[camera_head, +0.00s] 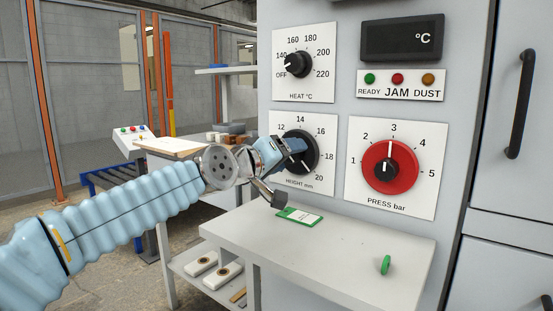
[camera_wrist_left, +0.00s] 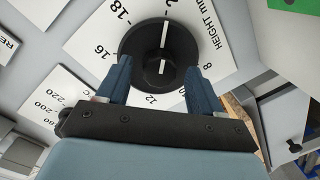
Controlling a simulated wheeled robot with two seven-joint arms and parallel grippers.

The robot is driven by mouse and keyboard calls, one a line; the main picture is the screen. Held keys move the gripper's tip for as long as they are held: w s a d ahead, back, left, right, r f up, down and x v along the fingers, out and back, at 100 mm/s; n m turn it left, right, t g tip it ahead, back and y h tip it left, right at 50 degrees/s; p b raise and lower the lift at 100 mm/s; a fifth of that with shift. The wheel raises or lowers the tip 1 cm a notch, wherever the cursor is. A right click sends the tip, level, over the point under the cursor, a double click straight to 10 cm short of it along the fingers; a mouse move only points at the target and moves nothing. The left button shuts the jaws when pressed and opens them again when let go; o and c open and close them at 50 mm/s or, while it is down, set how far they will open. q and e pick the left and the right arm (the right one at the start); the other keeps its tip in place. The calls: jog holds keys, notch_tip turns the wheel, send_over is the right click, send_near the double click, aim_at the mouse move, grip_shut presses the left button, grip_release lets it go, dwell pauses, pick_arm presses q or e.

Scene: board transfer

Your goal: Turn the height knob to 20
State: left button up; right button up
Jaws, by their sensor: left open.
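The height knob (camera_head: 301,160) is a round black dial on a white plate marked HEIGHT mm, partly hidden by my gripper in the head view. My left gripper (camera_head: 290,150) is in front of the knob. In the wrist view its open fingers (camera_wrist_left: 158,66) stand either side of the knob's raised middle, with gaps visible. My right gripper is not in view.
A heat knob (camera_head: 298,64) is above and a red press knob (camera_head: 390,166) is right. A black door handle (camera_head: 520,103) is at the far right.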

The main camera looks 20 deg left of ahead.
pick_arm(q)
jog(key=b+v, duration=0.1)
jog(key=v, duration=1.2)
jog(key=shift+s, duration=0.25)
jog(key=shift+a, duration=0.15)
